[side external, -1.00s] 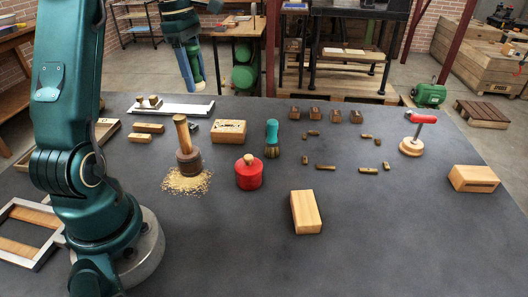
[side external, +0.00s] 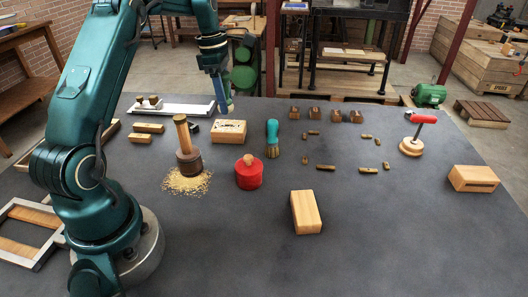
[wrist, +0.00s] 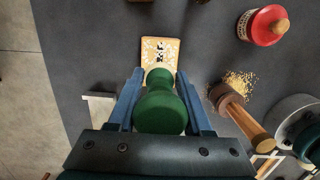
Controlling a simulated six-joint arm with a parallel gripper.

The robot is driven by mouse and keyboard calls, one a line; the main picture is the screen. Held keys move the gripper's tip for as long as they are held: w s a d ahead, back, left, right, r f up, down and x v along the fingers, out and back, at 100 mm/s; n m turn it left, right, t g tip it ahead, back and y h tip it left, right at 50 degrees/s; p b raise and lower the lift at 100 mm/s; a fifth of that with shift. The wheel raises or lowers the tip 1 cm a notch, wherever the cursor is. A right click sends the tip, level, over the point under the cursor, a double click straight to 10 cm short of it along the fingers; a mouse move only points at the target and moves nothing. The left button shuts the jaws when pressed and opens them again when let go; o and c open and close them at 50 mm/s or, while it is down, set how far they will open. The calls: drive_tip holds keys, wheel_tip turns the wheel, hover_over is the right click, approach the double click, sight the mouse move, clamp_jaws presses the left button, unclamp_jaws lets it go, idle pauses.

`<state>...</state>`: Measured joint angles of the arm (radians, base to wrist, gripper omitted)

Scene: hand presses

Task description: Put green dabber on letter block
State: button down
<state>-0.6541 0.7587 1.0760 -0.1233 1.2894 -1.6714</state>
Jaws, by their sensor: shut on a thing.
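My gripper (side external: 222,100) is shut on the green dabber (wrist: 162,108), which shows between the two blue fingers in the wrist view. I cannot make out the dabber clearly in the side external view. The letter block (side external: 229,131) is a pale wooden block with dark marks on the table. It also shows in the wrist view (wrist: 173,47), its top patterned in white and dark, just beyond the dabber's far end. My gripper is above the table, behind and slightly left of the block; the exact gap is hard to tell.
A wooden mallet (side external: 186,150) stands in yellow crumbs left of the block. A red pot (side external: 249,174) is in front, and a teal-handled brush (side external: 272,137) to the right. A white-edged tray (side external: 185,109) lies at the back left. Small wooden pieces lie further right.

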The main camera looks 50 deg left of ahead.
drive_tip(key=shift+w+f, duration=0.1)
drive_tip(key=shift+f, duration=1.95)
drive_tip(key=shift+d+f, duration=0.1)
drive_tip(key=shift+f, duration=0.05)
drive_tip(key=shift+c, duration=1.6)
unclamp_jaws()
